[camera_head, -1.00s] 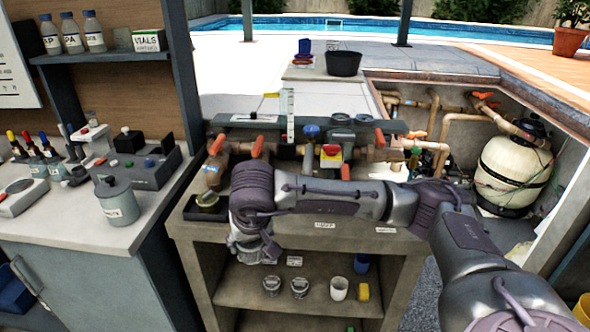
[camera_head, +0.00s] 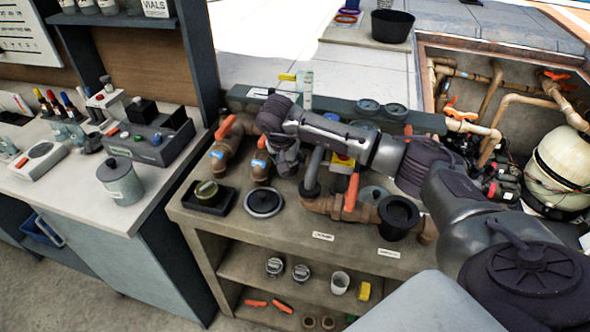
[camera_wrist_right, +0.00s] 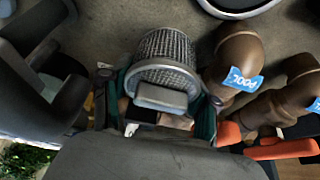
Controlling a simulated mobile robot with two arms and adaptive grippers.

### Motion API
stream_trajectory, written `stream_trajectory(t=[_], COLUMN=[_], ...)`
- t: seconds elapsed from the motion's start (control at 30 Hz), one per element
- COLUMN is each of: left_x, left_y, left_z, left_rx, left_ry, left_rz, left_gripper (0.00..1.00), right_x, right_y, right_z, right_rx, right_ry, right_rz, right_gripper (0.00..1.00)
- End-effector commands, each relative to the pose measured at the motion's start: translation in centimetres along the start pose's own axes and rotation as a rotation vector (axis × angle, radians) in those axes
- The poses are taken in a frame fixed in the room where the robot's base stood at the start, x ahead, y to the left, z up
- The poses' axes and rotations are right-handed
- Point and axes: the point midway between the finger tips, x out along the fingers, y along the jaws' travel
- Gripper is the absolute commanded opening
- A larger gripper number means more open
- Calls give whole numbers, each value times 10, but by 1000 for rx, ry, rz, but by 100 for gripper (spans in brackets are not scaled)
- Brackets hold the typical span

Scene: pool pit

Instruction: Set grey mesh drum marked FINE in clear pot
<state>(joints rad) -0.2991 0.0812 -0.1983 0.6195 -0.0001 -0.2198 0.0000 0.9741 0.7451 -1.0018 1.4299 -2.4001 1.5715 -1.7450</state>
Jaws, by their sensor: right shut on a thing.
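My right gripper (camera_head: 284,165) is over the back of the bench, near the brown pipes. In the right wrist view its teal-padded fingers (camera_wrist_right: 165,112) are shut on a grey mesh drum (camera_wrist_right: 168,50), at the grey block on its rim. The drum's marking does not show, and in the head view the gripper mostly hides the drum. An open dark-rimmed pot (camera_head: 398,217) stands at the right of the bench; I cannot tell whether its walls are clear. A round dark-rimmed lid (camera_head: 264,201) lies flat on the bench. My left gripper is not in view.
Brown pipes with orange handles (camera_head: 353,190) run along the bench. A black tray (camera_head: 207,203) holds a small round olive item. The shelf below holds two grey lidded items (camera_head: 287,270), a white cup (camera_head: 340,284) and a yellow block.

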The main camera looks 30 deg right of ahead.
Motion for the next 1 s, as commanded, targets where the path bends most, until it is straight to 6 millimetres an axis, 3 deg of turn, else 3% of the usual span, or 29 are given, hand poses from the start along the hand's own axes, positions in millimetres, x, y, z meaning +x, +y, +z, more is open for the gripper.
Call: stream_trajectory(t=[0.47, 0.83, 0.87, 0.9, 1.0], left_x=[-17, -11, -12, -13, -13], left_y=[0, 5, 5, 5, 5], left_z=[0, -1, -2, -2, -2], left_rx=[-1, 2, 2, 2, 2], left_ry=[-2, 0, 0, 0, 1], left_rz=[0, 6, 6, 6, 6], left_gripper=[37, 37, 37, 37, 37], right_x=[48, 54, 53, 52, 52], right_y=[0, 0, 0, 0, 0], right_z=[20, 22, 22, 22, 22], right_rx=[1, 0, 0, 0, 0], right_ry=[-1, 2, 2, 1, 1], right_rz=[0, -2, -2, -2, -2], right_gripper=[26, 26, 65, 71, 71])
